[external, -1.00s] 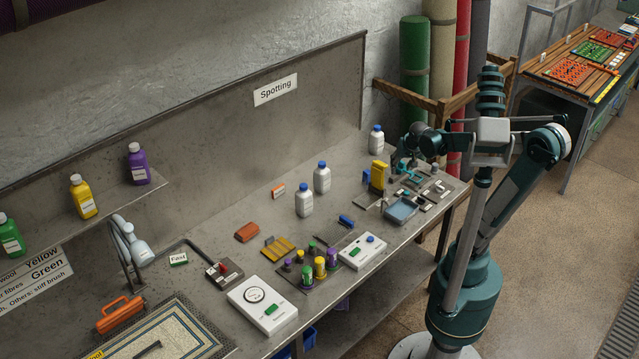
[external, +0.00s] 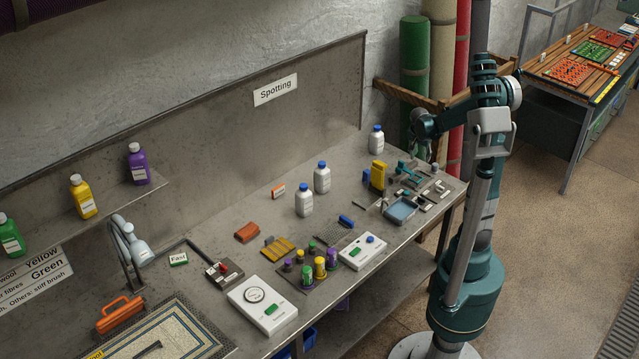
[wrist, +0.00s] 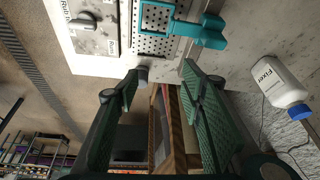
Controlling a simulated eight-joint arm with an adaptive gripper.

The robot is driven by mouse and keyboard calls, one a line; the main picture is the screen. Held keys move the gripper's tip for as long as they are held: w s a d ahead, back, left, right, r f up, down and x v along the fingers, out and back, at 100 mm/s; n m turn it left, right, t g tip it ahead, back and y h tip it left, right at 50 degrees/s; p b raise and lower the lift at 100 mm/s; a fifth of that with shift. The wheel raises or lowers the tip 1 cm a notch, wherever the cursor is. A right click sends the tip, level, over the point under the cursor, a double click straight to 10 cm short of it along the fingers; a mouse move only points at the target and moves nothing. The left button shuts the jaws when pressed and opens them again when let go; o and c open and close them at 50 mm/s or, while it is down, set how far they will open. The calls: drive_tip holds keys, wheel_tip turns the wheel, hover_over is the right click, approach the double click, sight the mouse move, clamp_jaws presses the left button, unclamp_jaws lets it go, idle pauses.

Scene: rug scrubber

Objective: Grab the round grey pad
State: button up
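My gripper (external: 424,150) is at the far right end of the bench, above its back corner. In the wrist view my gripper (wrist: 160,82) has its two green fingers apart with nothing between them. A small round grey piece (wrist: 142,74) lies at the bench edge, close beside the left fingertip; it seems to be the small grey piece (external: 435,168) in the external view. Another grey rounded piece (wrist: 82,22) sits on a labelled pale plate further off; it also shows in the external view (external: 440,187). I cannot tell for sure which is the pad.
A teal-handled tool (wrist: 205,33) lies over a perforated tray (wrist: 153,44). A white Fixer bottle (wrist: 280,82) stands to the right. A yellow block (external: 378,175) and a blue tray (external: 401,209) are nearby. A wooden rack (wrist: 175,130) with rug rolls stands beyond the bench edge.

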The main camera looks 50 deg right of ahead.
sight(434, 165)
drive_tip(key=s+d+f+m+g+p, duration=0.1)
drive_tip(key=d+f+m, duration=0.2)
drive_tip(key=d, duration=0.5)
drive_tip(key=shift+s+d+f+m, duration=0.3)
drive_tip(key=shift+s+f, duration=0.1)
drive_tip(key=shift+x, duration=1.3)
drive_tip(key=shift+s, duration=0.1)
drive_tip(key=shift+b+x, duration=0.6)
drive_tip(key=shift+x, duration=2)
drive_tip(key=shift+s, duration=0.15)
drive_tip(key=c, duration=1)
